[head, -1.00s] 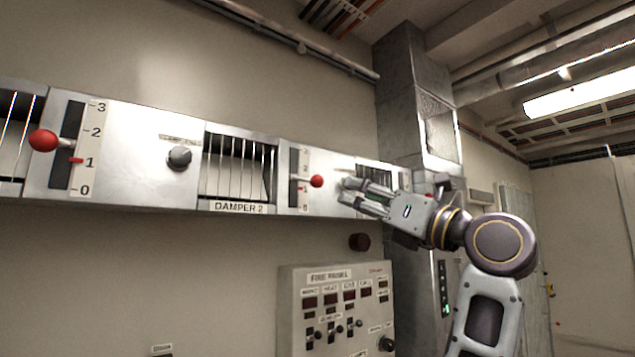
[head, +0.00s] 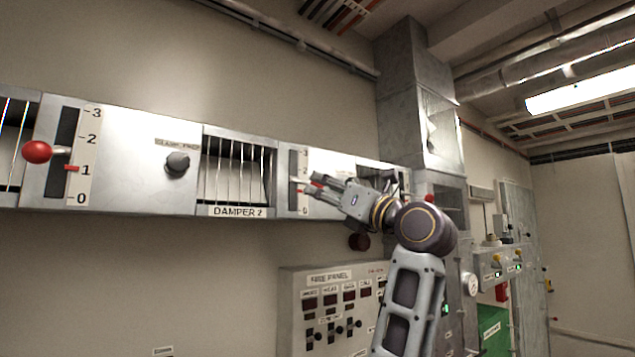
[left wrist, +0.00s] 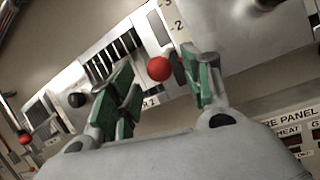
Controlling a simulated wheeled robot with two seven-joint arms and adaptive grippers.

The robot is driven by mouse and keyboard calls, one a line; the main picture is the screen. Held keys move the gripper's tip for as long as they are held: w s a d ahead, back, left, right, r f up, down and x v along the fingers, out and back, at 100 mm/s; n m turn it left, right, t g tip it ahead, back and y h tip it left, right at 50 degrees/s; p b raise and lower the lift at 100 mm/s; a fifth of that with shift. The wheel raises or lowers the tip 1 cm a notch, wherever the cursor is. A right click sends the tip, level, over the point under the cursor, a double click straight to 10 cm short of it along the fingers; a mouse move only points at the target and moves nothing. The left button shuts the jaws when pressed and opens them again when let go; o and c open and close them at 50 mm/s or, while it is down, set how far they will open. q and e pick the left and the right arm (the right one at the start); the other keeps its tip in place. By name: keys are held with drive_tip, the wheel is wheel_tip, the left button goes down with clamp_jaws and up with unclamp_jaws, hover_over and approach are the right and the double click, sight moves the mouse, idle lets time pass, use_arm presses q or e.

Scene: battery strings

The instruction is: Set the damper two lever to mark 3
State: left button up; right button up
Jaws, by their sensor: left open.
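The damper two lever has a red ball knob, shown in the left wrist view (left wrist: 159,68) between the fingers. In the head view its slot (head: 293,165) and 0-to-3 scale stand right of the "DAMPER 2" label (head: 238,211). There the knob is mostly hidden by my left gripper (head: 308,184), and the lever's stem shows low to middle on the scale; the exact mark is unclear. My left gripper is open, its fingers on either side of the knob (left wrist: 157,70); contact cannot be told. My right gripper is not in view.
Another red-knobbed lever (head: 37,152) sits on the panel at left, with a black dial (head: 177,164) beside it. Damper two's grille (head: 235,170) is left of its lever. A fire panel (head: 325,310) with switches is below. A metal duct (head: 400,90) rises at right.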

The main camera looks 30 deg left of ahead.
sight(322, 187)
use_arm(q)
drive_tip(key=shift+p+x, duration=0.4)
drive_tip(key=shift+x, duration=1.4)
clamp_jaws()
